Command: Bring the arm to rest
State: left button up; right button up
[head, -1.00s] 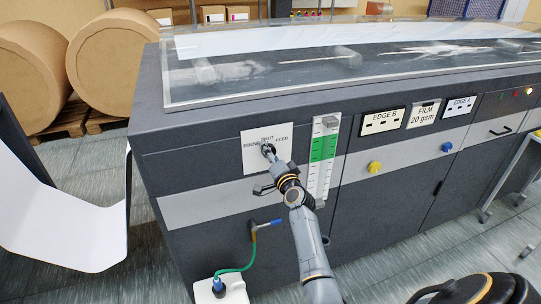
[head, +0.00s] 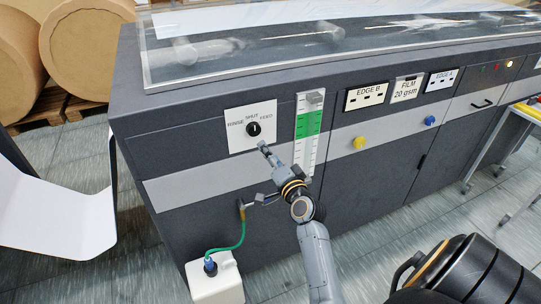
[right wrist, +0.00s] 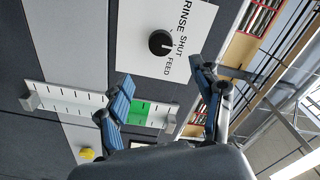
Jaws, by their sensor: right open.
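My right gripper (head: 262,173) is open and empty in front of the dark cabinet, just below a white plate (head: 236,142) marked RINSE, SHUT and FEED. The round black knob (head: 253,129) on that plate is uncovered, and its white mark looks about upright, towards SHUT. In the right wrist view the knob (right wrist: 161,42) shows beyond the spread blue-grey fingers of the right gripper (right wrist: 160,75), with a gap to them. My left gripper is not in view.
A level gauge (head: 309,135) with a green band is right of the plate. A blue-tipped hose fitting with a green hose (head: 240,235) hangs below, leading to a white container (head: 217,285). Yellow (head: 359,143) and blue (head: 430,121) knobs sit right.

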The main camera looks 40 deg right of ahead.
dwell(0.5)
jog(key=s+a+f+n+g+y+b, duration=0.1)
jog(key=s+a+f+n+g, duration=0.2)
jog(key=f, duration=0.9)
jog(key=s+a+f+n+g+y, duration=0.25)
jog(key=a+f, duration=0.35)
jog(key=f, duration=0.6)
jog(key=s+a+f+n+g+y+b, duration=0.15)
jog(key=s+a+f, duration=0.25)
jog(key=f, duration=0.9)
jog(key=s+a+f+n+g, duration=0.2)
jog(key=s+f+n+g, duration=0.1)
jog(key=s+f, duration=0.6)
jog(key=s+a+f+n+g, duration=0.2)
jog(key=s+f+n, duration=0.1)
jog(key=s+f, duration=0.55)
jog(key=s+f+n+g, duration=0.2)
jog(key=s, duration=0.9)
jog(key=s+f+n+g, duration=0.2)
jog(key=s+f, duration=0.1)
jog(key=s, duration=0.8)
jog(key=shift+s+d+f+h+b, duration=0.25)
jog(key=shift+d+f+h+b, duration=0.05)
jog(key=shift+b, duration=0.1)
